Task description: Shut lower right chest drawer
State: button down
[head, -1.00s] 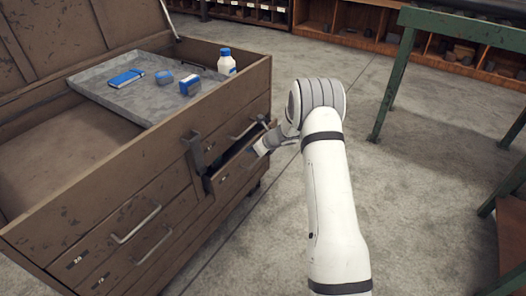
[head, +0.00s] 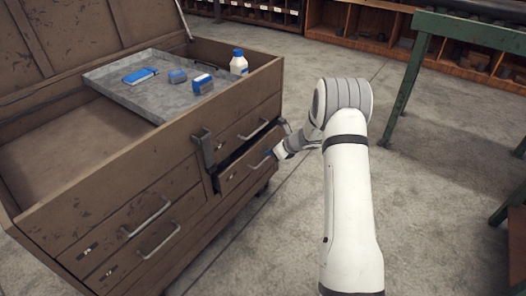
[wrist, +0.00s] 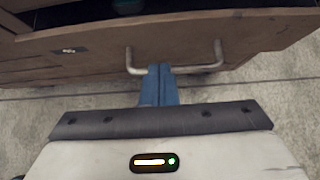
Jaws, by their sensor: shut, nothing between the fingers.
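The brown wooden chest (head: 117,196) stands on the left with its lid raised. Its lower right drawer (head: 236,181) is partly pulled out; a dark gap shows above its front. In the wrist view the drawer front (wrist: 95,47) crosses the top, with a grey bar handle (wrist: 200,70) on it and the dark interior behind. My gripper (head: 270,153) is at this front, at handle height. In the wrist view its blue fingers (wrist: 160,68) are together and empty, with the tips at the handle's bar. I cannot tell whether they touch it.
The drawer above (head: 240,125) and the left drawers (head: 150,240) look shut. A green metal stand (head: 405,80) is at right. Concrete floor (head: 440,190) between is clear.

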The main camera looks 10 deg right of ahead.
jog(key=p+v, duration=0.2)
jog(key=v, duration=0.6)
jog(key=t+y+p, duration=0.3)
jog(key=t+y, duration=0.3)
send_near(239, 162)
jog(key=b+x, duration=0.3)
jog(key=x, duration=0.4)
jog(key=shift+b, duration=0.35)
